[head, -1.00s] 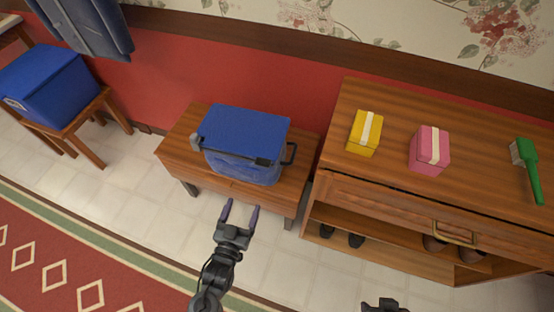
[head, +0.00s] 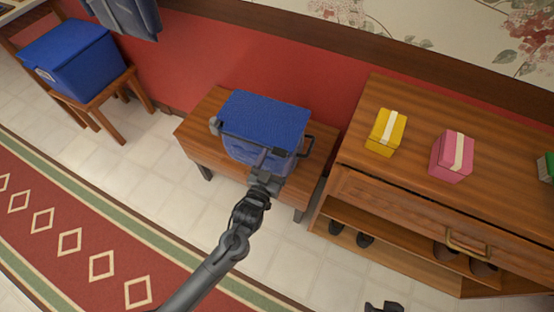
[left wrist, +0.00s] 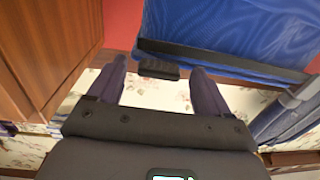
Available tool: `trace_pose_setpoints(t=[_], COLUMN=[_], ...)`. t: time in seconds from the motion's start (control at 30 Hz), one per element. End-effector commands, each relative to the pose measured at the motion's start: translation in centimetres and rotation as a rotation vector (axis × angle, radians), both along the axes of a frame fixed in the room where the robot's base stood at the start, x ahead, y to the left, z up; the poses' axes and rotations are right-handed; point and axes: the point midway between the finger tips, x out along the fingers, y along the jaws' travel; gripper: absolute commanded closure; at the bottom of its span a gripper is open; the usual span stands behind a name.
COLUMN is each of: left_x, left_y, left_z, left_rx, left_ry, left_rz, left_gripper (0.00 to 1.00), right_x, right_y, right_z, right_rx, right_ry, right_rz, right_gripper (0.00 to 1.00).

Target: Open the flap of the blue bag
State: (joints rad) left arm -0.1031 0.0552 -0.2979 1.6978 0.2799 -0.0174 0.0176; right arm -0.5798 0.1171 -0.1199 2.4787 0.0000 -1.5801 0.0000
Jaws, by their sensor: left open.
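The blue bag (head: 264,115) stands upright on a low wooden bench, its lid flap shut. A dark strip runs along the flap's front edge, and black handles or clips show at its sides. My left gripper (head: 265,160) is at the front of the bag, by the flap's front edge, and partly hides it. In the left wrist view my left gripper (left wrist: 158,73) is open, with a black tab (left wrist: 158,68) on the bag's dark strip showing between its fingertips. I cannot tell whether they touch it. A dark part of my right arm (head: 385,307) shows at the bottom edge.
The wooden bench (head: 193,131) stands close to a wooden cabinet (head: 420,195) carrying a yellow box (head: 385,132) and a pink box (head: 453,157). A blue box (head: 75,58) sits on a stool at left.

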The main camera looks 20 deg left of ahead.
Motion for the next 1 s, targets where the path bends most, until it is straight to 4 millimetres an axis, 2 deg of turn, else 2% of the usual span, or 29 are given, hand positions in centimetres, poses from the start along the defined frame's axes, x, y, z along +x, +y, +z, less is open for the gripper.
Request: trace_pose_setpoints(t=[0.13, 0.47, 0.57, 0.7, 1.0], left_x=[0.97, 1.21, 1.2, 1.19, 1.16], left_y=[-0.02, -0.02, -0.01, -0.02, 0.1], left_z=[-0.02, 0.03, 0.03, 0.04, 0.4], left_rx=[0.0, -0.001, 0.0, 0.0, 0.0], left_ry=[0.0, 0.001, 0.001, 0.001, 0.007], left_rz=[0.0, 0.0, 0.0, 0.0, 0.002], left_gripper=[0.21, 0.21, 0.34, 0.55, 0.57], right_x=[0.02, 0.01, 0.01, 0.01, 0.0], right_y=[0.07, 0.06, 0.02, -0.09, -0.18], right_z=[-0.41, -0.4, -0.41, -0.41, 0.15], right_rx=[0.003, 0.003, 0.0, -0.004, -0.008], right_ry=[-0.001, -0.001, -0.001, -0.002, -0.001], right_rz=[-0.002, -0.001, 0.0, 0.003, 0.006], right_gripper=[0.57, 0.57, 0.57, 0.57, 0.57])
